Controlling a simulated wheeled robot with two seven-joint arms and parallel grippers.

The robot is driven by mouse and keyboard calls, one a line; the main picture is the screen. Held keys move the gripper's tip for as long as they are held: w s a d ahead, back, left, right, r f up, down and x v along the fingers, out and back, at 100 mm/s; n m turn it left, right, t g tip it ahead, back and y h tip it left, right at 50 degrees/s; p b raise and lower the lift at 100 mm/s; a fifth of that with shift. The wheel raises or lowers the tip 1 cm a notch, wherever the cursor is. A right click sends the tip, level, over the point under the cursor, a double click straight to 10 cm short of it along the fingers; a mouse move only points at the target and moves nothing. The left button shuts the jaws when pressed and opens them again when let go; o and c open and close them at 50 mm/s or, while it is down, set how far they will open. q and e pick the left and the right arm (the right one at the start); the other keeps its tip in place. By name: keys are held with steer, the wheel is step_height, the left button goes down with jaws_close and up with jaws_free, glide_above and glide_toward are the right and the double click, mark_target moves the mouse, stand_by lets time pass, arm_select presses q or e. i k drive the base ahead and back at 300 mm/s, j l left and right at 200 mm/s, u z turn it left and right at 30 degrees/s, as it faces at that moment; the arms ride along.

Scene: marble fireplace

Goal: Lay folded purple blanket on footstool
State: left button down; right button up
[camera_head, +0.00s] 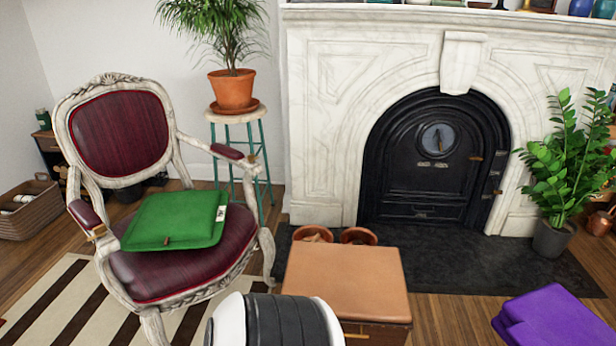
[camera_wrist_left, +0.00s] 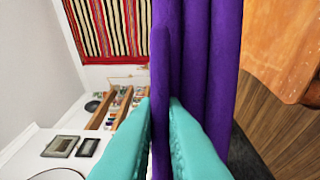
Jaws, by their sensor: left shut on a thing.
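The folded purple blanket (camera_head: 555,318) shows at the lower right corner of the head view, partly cut off by the frame edge. The footstool (camera_head: 345,280) has a flat tan leather top and stands at the bottom centre, left of the blanket; its top is bare. In the left wrist view, my left gripper (camera_wrist_left: 160,105) has two teal fingers shut on the purple blanket (camera_wrist_left: 205,60), whose thick folds run between and behind them. The left fingers do not show in the head view. My right gripper is not in view.
A carved armchair (camera_head: 180,275) with a green cushion (camera_head: 175,220) stands left of the footstool. A marble fireplace (camera_head: 330,150) with a dark hearth slab (camera_head: 460,265) is behind it. Terracotta pots (camera_head: 358,236) stand just behind the stool. A leafy plant (camera_head: 560,170) is at right.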

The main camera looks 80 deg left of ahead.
mark_target(344, 278)
steer(key=i+j+u, duration=0.1)
steer(key=u, duration=0.35)
steer(key=i+j+u, duration=0.1)
steer(key=u, duration=0.35)
steer(key=i+u, duration=0.1)
steer(key=u, duration=0.35)
steer(key=i+u, duration=0.1)
steer(key=u, duration=0.35)
steer(key=i, duration=0.2)
steer(key=l+u, duration=0.05)
